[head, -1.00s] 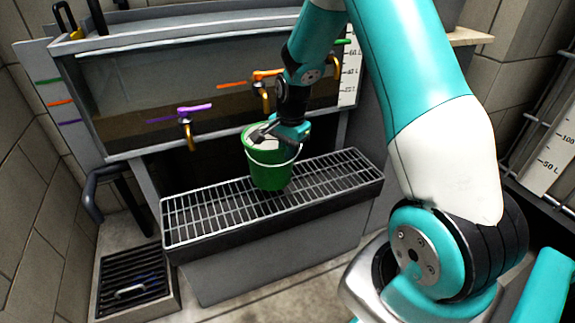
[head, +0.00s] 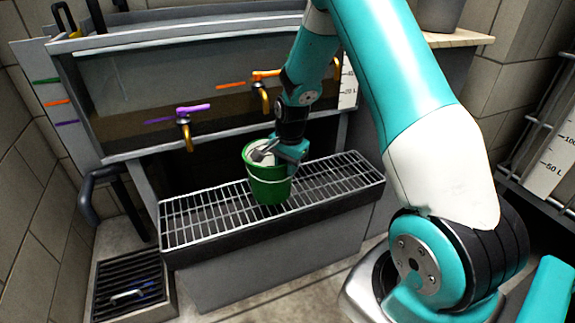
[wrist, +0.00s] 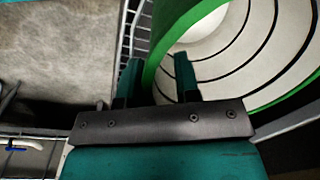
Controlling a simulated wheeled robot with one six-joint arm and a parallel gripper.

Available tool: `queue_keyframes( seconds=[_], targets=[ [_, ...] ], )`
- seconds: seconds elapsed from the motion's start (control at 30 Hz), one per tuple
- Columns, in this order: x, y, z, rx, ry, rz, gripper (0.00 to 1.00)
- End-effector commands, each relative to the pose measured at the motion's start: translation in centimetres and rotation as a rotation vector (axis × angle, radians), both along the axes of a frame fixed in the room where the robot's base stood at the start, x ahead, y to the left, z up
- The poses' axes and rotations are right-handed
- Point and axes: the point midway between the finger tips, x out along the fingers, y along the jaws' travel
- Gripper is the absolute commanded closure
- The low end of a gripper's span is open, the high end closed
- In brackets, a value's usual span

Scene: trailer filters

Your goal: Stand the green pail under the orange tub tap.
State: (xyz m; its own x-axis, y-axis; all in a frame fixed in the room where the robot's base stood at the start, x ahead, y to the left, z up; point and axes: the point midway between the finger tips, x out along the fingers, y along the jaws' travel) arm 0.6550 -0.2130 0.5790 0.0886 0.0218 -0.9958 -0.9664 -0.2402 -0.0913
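The green pail (head: 268,185) is upright over the grating, white inside, with black rings inside its wall. My gripper (head: 270,152) is at its rim; in the wrist view the fingers (wrist: 158,76) straddle the pail's wall (wrist: 152,62), shut on it. The orange tap (head: 263,98), a brass spout with an orange handle, is on the tub front (head: 130,95). The pail stands out in front of and below that spout, nearer to me. Whether the pail's base touches the grating (head: 205,215) cannot be told.
The purple tap (head: 185,130) is to the left on the tub. Another brass tap at the right is mostly hidden by my arm. A floor drain (head: 128,285) lies at the lower left. The grating's left part is bare.

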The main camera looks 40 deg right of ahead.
Motion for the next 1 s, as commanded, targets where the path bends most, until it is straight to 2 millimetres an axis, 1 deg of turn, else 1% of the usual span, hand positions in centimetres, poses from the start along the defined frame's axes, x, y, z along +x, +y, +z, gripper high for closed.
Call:
queue_keyframes(
  seconds=[0.17, 0.27, 0.37, 0.6, 0.7, 0.8, 0.9, 0.97, 1.0],
  targets=[
    [0.0, 0.0, 0.1, 0.000, 0.000, 0.000, 0.70],
    [0.0, 0.0, 0.8, 0.000, -0.002, 0.000, 0.70],
    [-0.1, -0.1, 2.4, -0.001, -0.004, 0.000, 0.70],
    [-0.6, -0.2, 7.8, -0.001, -0.004, 0.000, 0.70],
    [-0.8, -0.2, 9.7, -0.001, -0.003, 0.000, 0.70],
    [-0.9, -0.2, 11.1, 0.000, -0.002, 0.000, 0.70],
    [-1.0, -0.2, 12.0, 0.000, -0.001, 0.002, 0.70],
    [-1.1, 0.4, 12.6, 0.003, -0.005, 0.028, 0.70],
    [-1.3, 1.3, 13.3, 0.007, -0.012, 0.073, 0.70]
  ],
)
